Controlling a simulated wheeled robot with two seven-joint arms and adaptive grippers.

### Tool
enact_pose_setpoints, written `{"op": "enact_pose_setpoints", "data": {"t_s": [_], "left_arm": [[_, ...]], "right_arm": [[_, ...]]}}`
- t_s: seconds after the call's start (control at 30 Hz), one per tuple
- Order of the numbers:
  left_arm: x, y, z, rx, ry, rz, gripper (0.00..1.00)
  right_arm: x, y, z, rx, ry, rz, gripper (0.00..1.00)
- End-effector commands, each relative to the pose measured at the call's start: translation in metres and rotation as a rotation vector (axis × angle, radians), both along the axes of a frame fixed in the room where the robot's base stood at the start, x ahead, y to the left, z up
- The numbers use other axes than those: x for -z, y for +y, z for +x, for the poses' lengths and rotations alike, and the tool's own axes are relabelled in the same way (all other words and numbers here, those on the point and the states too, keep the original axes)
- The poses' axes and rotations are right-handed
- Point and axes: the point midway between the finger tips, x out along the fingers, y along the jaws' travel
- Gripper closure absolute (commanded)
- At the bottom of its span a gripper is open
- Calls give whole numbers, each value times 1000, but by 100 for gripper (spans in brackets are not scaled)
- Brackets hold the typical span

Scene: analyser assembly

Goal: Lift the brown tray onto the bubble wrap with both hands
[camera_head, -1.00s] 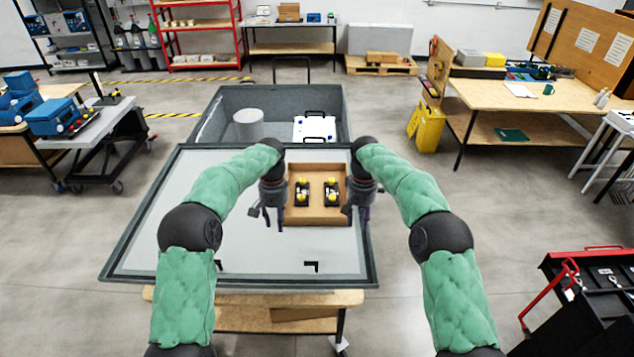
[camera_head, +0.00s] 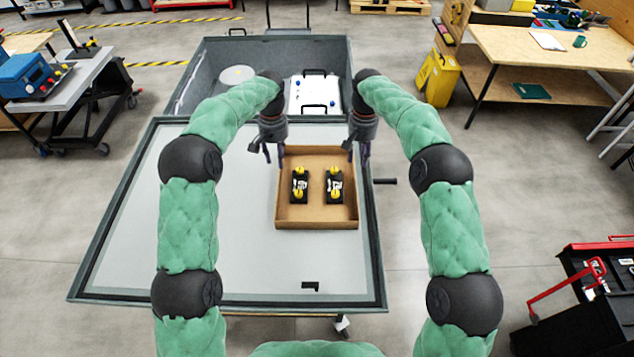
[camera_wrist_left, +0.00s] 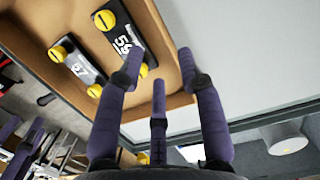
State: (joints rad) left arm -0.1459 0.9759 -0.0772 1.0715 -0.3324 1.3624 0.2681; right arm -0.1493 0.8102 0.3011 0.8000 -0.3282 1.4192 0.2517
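The brown tray (camera_head: 317,222) lies on the pale, dark-framed surface (camera_head: 200,240). It holds two dark parts with yellow knobs (camera_head: 300,185) (camera_head: 335,185). My left gripper (camera_head: 273,156) is at the tray's far left corner. In the left wrist view its purple fingers (camera_wrist_left: 160,75) are spread, with the tray's wall (camera_wrist_left: 172,40) near their tips; firm contact cannot be told. My right gripper (camera_head: 360,156) is at the far right corner, with its fingers apart. I cannot clearly identify the bubble wrap.
Behind the tray is an open grey case (camera_head: 205,75) holding a round pale object (camera_head: 237,76) and a white box with black handles (camera_head: 313,93). A small black bracket (camera_head: 310,286) lies near the front. The surface left of the tray is clear.

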Motion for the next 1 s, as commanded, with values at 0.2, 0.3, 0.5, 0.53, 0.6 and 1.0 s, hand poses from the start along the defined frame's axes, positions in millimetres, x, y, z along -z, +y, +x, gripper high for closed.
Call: {"op": "enact_pose_setpoints", "data": {"t_s": [0.2, 0.3, 0.5, 0.53, 0.6, 1.0], "left_arm": [[5, 0, -1, 0, 1, 0, 63], [15, 0, -2, 1, 3, 1, 63], [47, 0, -6, 0, 3, 1, 63], [52, 0, -7, 0, 3, 1, 63], [64, 0, -8, -1, 3, 0, 63], [105, 0, -13, 0, 0, 0, 63]], "right_arm": [[5, 0, -1, 0, 1, 0, 63], [15, 0, -2, 0, 2, -1, 63], [47, 0, -6, 0, 3, -1, 63], [52, 0, -7, 0, 3, -1, 63], [63, -1, -8, 0, 3, -1, 63], [105, 0, -13, 0, 1, 0, 63]]}}
